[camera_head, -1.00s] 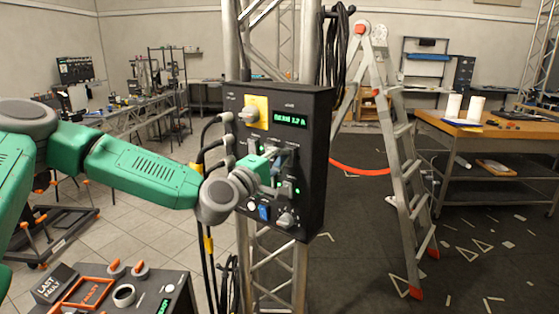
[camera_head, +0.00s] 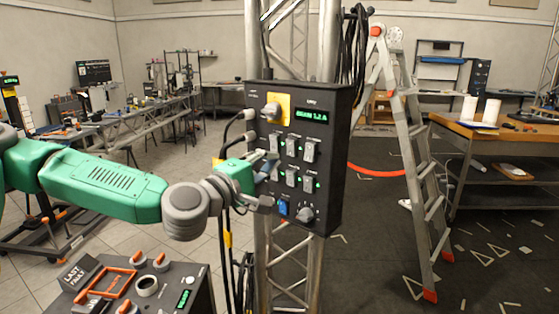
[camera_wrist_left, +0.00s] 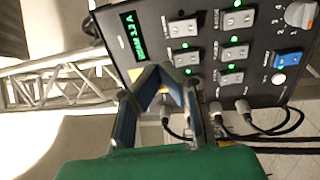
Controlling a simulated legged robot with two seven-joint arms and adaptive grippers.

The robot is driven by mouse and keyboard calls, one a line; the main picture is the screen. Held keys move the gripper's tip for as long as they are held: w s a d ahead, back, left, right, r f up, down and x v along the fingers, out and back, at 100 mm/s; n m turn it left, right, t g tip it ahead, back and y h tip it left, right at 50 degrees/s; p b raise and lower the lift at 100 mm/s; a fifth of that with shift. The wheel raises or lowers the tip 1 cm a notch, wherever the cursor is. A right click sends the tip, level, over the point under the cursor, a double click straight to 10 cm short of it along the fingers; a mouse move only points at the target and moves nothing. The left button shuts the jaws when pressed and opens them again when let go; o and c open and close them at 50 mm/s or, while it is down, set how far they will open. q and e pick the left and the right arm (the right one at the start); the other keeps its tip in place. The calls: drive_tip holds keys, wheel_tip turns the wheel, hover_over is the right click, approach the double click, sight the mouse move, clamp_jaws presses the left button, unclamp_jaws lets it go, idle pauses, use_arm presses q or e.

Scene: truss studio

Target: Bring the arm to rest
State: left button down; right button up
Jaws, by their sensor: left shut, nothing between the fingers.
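My left arm (camera_head: 105,185) comes in from the left in the head view. My left gripper (camera_head: 274,162) is at the left edge of the black control box on the truss, beside its switches. The left wrist view shows its two blue-grey fingers (camera_wrist_left: 158,75) with tips together and nothing held, in front of the panel. The control box (camera_head: 335,190) has a green display (camera_head: 315,115), a yellow plate with a grey knob, several lit toggle switches, a blue switch (camera_head: 283,208) and a lower knob (camera_head: 305,214). I cannot tell whether the fingertips touch the panel. My right gripper is not visible.
A low console (camera_head: 200,302) with orange-handled parts stands at the bottom left. Cables (camera_head: 228,190) hang left of the box. A stepladder (camera_head: 420,180) stands to the right, before a wooden-topped workbench (camera_head: 470,133). The floor between ladder and truss is open.

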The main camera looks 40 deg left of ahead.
use_arm(q)
drive_tip(key=s+d+f+m+g+h+b, duration=0.1)
drive_tip(key=s+d+f+m+g+b, duration=0.2)
drive_tip(key=f, duration=0.8)
drive_tip(key=s+d+f+m+g+h, duration=0.1)
drive_tip(key=s+d+f+m+g, duration=0.4)
drive_tip(key=f, duration=0.6)
drive_tip(key=s+d+f+m+g+h+b, duration=0.15)
drive_tip(key=d+f, duration=0.35)
drive_tip(key=f, duration=0.5)
drive_tip(key=s+a+f+m+g+y+b, duration=0.2)
drive_tip(key=s+f+m+g, duration=0.2)
drive_tip(key=s+f, duration=0.6)
drive_tip(key=s+a+f+m+g+y+b, duration=0.2)
drive_tip(key=s+f+m+g+y+b, duration=0.1)
drive_tip(key=s+f, duration=0.8)
drive_tip(key=shift+s+m+g, duration=0.65)
drive_tip(key=shift+g, duration=0.5)
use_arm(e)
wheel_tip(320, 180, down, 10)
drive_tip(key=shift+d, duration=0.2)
